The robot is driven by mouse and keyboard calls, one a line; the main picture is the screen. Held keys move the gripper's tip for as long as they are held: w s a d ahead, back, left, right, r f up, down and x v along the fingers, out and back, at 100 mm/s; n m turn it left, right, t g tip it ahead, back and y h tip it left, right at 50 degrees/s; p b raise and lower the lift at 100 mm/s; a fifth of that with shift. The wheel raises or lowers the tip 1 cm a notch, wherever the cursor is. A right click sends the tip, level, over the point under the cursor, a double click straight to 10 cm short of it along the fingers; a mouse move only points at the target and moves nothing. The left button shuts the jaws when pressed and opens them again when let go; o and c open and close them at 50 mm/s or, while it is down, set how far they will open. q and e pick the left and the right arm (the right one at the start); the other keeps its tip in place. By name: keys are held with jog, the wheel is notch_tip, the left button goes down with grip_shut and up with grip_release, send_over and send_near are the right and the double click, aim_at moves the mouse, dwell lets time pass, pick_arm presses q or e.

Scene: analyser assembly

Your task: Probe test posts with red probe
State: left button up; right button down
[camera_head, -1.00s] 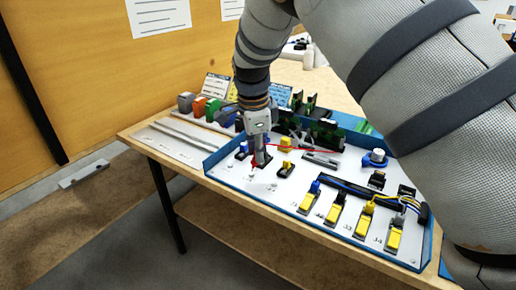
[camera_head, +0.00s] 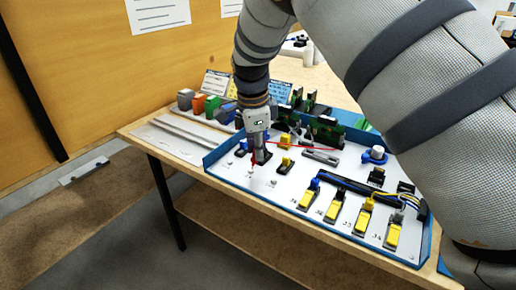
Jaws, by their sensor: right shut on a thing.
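My right gripper (camera_head: 260,157) points down over the left part of the blue-rimmed board (camera_head: 312,225). It is shut on the red probe (camera_head: 252,164), of which only a thin red sliver shows at the gripper's left side. A thin red lead (camera_head: 288,144) runs right from the gripper. A yellow-topped post (camera_head: 286,164) on a black base stands just right of the gripper, apart from it. A blue-topped post (camera_head: 241,147) stands just left and behind. The gripper hides whatever is under it, and I cannot tell whether the probe tip touches anything. My left gripper is out of view.
Several yellow switch-like parts (camera_head: 333,211) line the board's front. Green circuit boards (camera_head: 327,132) stand behind. Coloured blocks (camera_head: 199,104) stand at the back left.

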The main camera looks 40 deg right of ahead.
jog(key=shift+r+p, duration=0.45)
jog(key=shift+r, duration=2.3)
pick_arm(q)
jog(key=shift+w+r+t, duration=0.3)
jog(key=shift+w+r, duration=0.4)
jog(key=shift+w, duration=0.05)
pick_arm(e)
jog(key=shift+s, duration=0.1)
